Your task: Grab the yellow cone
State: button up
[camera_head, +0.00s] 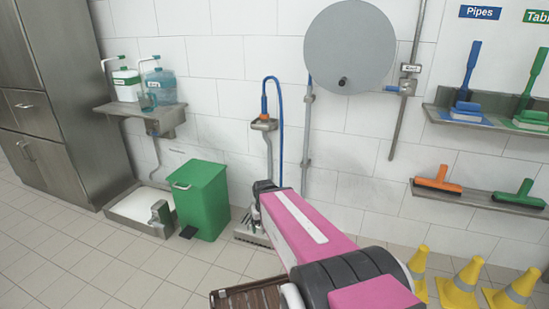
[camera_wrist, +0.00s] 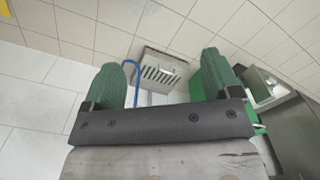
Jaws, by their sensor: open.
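My arm partly covers the left cone, and the frame edge cuts off the lower parts. In the wrist view, my gripper (camera_wrist: 163,78) has its two green fingers wide apart with nothing between them. My gripper points toward the wall near the floor grate, left of the cones in the head view.
A green bin (camera_head: 201,200) stands by the wall beside a low basin (camera_head: 140,207). A metal grate (camera_wrist: 160,74) lies beyond my fingers. Wall shelves (camera_head: 480,200) with brushes hang above the cones. Open floor (camera_head: 60,250) lies at the left.

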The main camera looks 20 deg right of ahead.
aim_at(416, 266)
jog(key=z, duration=2.15)
